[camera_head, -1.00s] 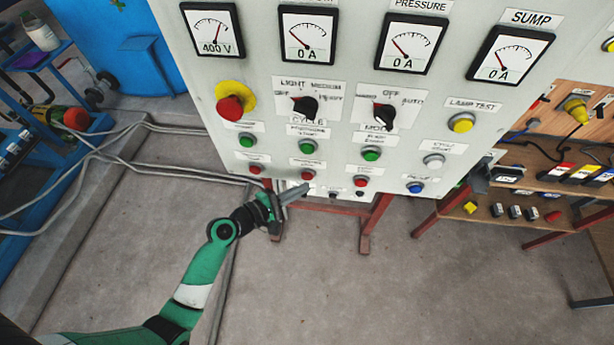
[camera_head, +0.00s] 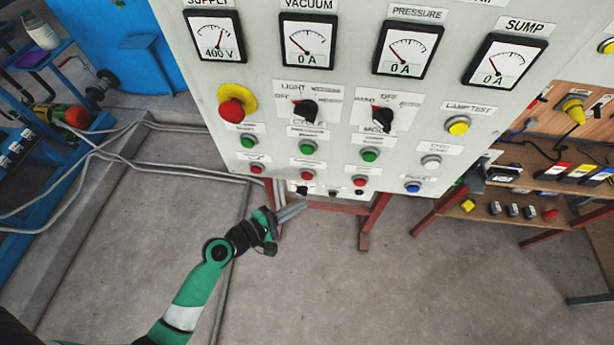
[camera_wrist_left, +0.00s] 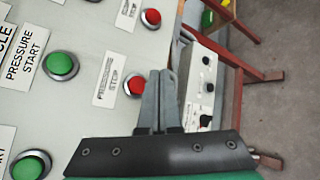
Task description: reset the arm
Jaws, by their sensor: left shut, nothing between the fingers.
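My left arm (camera_head: 199,284) is green and black and comes in from the lower left in the head view. Its gripper (camera_head: 296,209) is shut and empty, just below the lower edge of the control panel (camera_head: 270,115). In the left wrist view the closed grey fingers (camera_wrist_left: 159,85) lie side by side, in front of the panel's edge. The red PRESSURE STOP button (camera_wrist_left: 135,84) shows just left of the fingertips. Whether the fingers touch anything is not clear. My right gripper is not in view.
The panel carries gauges, two black selector knobs (camera_head: 305,109), a red emergency button (camera_head: 232,111) and several coloured buttons. Red stand legs (camera_head: 374,222) hold it up. A wooden shelf rack (camera_head: 535,211) stands at the right. Cables (camera_head: 170,174) lie on the floor, and the foreground floor is clear.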

